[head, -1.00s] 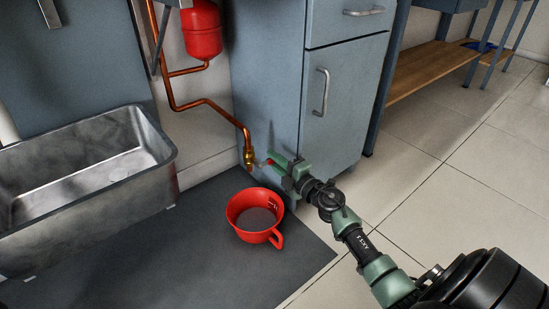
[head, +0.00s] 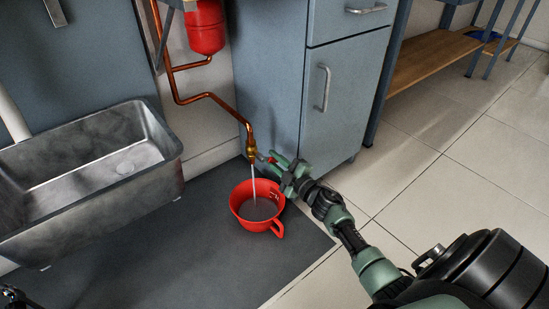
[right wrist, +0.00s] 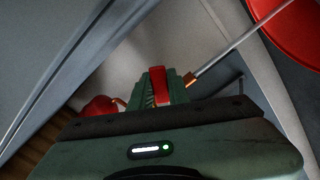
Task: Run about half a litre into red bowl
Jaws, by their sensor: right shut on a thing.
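The red bowl (head: 262,194), a round vessel with a side handle and pale marks inside its wall, stands on the dark mat under the brass tap (head: 251,152). A thin stream of water (head: 254,184) falls from the tap into the bowl. Grey liquid seems to cover its bottom; the exact level is hard to read. My right gripper (head: 274,161) is shut on the tap's red lever (right wrist: 160,87), beside the cabinet. The bowl's rim (right wrist: 290,28) and the stream also show in the right wrist view. A dark sliver at the lower left corner seems part of my left arm.
A grey metal sink (head: 160,150) stands left of the bowl. A copper pipe (head: 209,98) runs down the wall to the tap, below a red tank (head: 205,27). A blue-grey cabinet (head: 340,120) stands close behind my right gripper. The tiled floor (head: 445,215) at right is clear.

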